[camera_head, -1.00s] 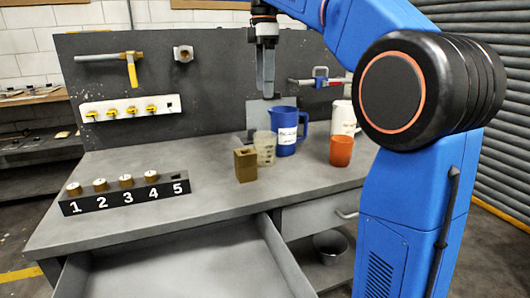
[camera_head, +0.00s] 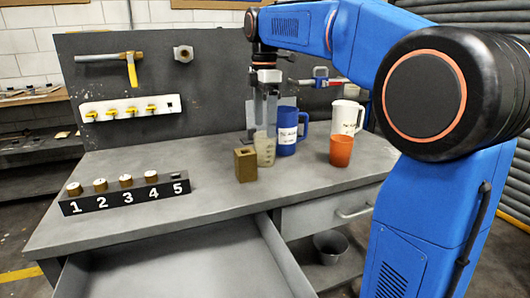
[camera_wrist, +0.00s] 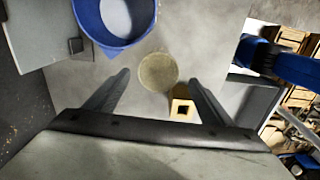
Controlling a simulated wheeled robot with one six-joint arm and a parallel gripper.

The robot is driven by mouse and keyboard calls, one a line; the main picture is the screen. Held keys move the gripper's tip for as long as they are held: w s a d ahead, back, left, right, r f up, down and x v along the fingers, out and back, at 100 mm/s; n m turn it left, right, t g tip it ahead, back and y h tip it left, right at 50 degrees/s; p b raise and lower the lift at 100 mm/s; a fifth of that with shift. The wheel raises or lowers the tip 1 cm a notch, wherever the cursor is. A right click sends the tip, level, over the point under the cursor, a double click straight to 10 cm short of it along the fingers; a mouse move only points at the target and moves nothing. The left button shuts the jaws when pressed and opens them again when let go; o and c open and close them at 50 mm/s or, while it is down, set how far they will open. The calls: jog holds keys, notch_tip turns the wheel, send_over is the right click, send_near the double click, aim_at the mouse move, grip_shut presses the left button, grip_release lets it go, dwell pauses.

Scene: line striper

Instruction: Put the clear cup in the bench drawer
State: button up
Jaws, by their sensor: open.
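The clear cup (camera_head: 265,150) stands upright on the bench, just left of a blue jug (camera_head: 288,132). In the wrist view the cup (camera_wrist: 158,71) shows as a round rim between and beyond my fingertips. My gripper (camera_head: 265,128) points down over the cup, open, and its fingers hide part of it. In the wrist view my gripper (camera_wrist: 158,77) has its fingers apart with nothing between them that I can see gripped. The bench drawer (camera_head: 185,262) is pulled open at the front of the bench and its visible floor is empty.
A brass block (camera_head: 245,165) stands close to the cup at front left. An orange cup (camera_head: 341,151) and a white jug (camera_head: 346,117) stand to the right. A numbered block (camera_head: 128,193) lies at left. A second drawer (camera_head: 322,213) is shut. The bench front middle is clear.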

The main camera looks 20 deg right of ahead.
aim_at(265, 138)
jog(key=shift+w+d+f, duration=0.1)
jog(key=shift+d+f, duration=0.05)
jog(key=shift+f, duration=2.8)
jog(key=c, duration=1.2)
